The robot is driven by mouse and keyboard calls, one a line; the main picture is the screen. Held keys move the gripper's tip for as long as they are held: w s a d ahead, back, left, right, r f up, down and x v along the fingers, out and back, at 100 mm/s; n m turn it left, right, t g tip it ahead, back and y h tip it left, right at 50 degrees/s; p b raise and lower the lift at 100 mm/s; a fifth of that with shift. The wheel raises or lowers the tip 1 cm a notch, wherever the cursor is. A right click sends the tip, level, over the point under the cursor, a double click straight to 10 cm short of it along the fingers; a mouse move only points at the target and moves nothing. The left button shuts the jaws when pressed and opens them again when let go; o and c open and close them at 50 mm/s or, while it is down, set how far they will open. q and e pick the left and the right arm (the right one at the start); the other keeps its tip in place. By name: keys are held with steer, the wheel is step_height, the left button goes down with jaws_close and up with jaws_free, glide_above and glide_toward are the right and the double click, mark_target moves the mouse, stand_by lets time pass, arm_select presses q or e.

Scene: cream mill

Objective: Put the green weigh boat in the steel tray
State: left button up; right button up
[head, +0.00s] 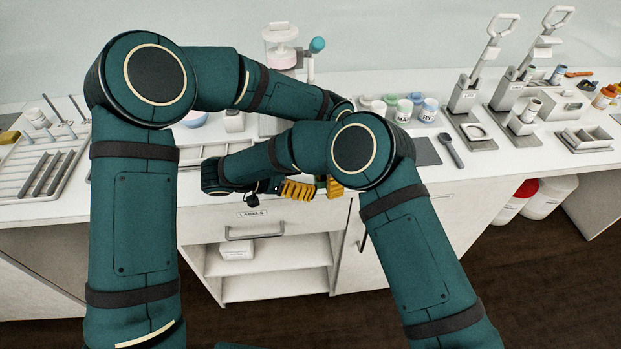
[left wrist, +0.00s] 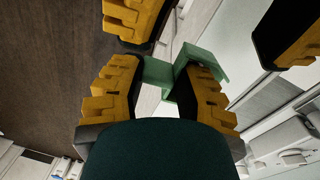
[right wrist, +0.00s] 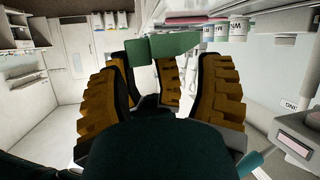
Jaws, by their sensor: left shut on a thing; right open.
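The green weigh boat (left wrist: 190,70) is held between the fingers of my left gripper (left wrist: 157,78). It also shows in the right wrist view (right wrist: 172,46), just beyond the fingertips of my right gripper (right wrist: 163,72). My right gripper is open, its fingers on either side of a left gripper finger and close to the boat. I cannot tell whether they touch it. In the head view the two grippers meet in front of the counter edge, and the boat is mostly hidden. A shallow metal tray (head: 192,161), likely the steel tray, is partly hidden behind my arms.
A rack tray with tools (head: 14,188) stands at the left. Small labelled cups (head: 404,110) stand behind my right elbow. A labelled drawer (head: 252,222) lies below the grippers.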

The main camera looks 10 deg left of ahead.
arm_select(q)
steer(key=shift+r, duration=0.1)
steer(key=shift+c, duration=0.5)
arm_select(e)
steer(key=v, duration=0.9)
steer(key=shift+s+a+r, duration=0.2)
steer(key=shift+a, duration=0.1)
steer(key=shift+o, duration=0.7)
steer(key=o, duration=0.4)
steer(key=shift+o, duration=0.2)
steer(key=s+d+r+m+t+y, duration=0.1)
steer(key=d+r+m+t+y, duration=0.25)
steer(key=m, duration=1.25)
steer(key=s+d+r+m+t+y, duration=0.15)
steer(key=d+r+m, duration=0.35)
steer(key=m, duration=1.1)
arm_select(q)
step_height(320, 180, up, 11)
steer(key=w+d+n, duration=0.1)
steer(key=w+n, duration=0.1)
steer(key=n, duration=1)
steer(key=shift+d+n+t+h, duration=0.3)
steer(key=shift+t, duration=0.1)
steer(key=shift+w, duration=0.1)
arm_select(e)
steer(key=r+x, duration=0.1)
steer(key=x, duration=1)
steer(key=shift+w+a+n, duration=0.2)
steer(key=shift+w+n, duration=0.2)
